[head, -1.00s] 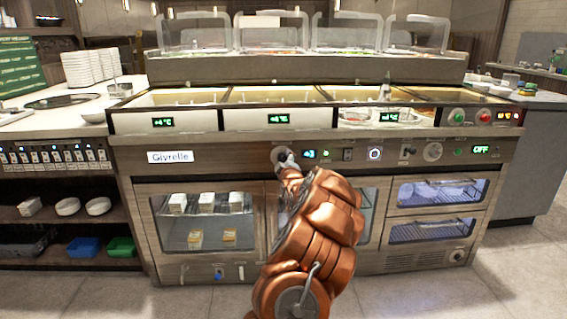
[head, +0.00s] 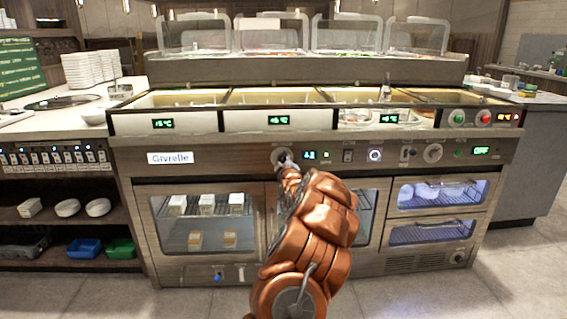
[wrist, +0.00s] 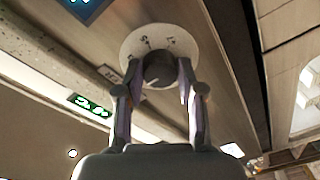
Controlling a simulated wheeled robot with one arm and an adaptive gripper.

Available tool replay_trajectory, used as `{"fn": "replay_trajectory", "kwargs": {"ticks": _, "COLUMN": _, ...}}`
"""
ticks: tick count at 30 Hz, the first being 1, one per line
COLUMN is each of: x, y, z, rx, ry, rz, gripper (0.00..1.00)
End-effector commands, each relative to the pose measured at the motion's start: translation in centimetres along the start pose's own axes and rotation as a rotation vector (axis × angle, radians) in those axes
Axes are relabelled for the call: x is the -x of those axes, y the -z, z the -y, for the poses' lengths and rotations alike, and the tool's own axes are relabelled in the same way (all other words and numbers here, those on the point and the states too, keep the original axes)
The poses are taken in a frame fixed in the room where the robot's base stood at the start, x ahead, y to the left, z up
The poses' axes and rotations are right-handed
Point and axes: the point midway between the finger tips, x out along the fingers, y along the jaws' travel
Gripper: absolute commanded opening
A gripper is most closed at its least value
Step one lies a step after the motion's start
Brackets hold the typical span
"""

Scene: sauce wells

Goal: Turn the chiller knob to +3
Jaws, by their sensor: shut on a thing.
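The chiller knob is a dark round grip (wrist: 158,70) on a white marked dial plate (wrist: 137,38) in the wrist view. In the head view the dial plate (head: 275,154) shows on the front panel, partly hidden by my gripper (head: 287,160). My gripper (wrist: 160,82) has its two fingers on either side of the knob, closed on it. The dial marks are too blurred to read surely. A small blue-lit display (head: 310,155) sits just right of the knob; its figures are unclear.
More switches and a second round knob (head: 433,153) lie further right on the panel. Green displays (head: 278,120) line the ledge above. Glass doors (head: 208,222) are below. A counter with stacked plates (head: 90,68) stands left.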

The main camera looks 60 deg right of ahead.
Motion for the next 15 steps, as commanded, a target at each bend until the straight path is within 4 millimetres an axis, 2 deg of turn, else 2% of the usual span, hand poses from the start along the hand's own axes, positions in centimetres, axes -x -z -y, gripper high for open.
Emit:
{"fn": "replay_trajectory", "kwargs": {"ticks": 4, "x": 0.0, "y": -0.01, "z": 0.07, "rx": 0.0, "ry": 0.001, "rz": 0.0, "gripper": 0.03}}
{"fn": "replay_trajectory", "kwargs": {"ticks": 15, "x": 0.01, "y": 0.06, "z": 0.01, "rx": -0.08, "ry": -0.004, "rz": -0.003, "gripper": 0.03}}
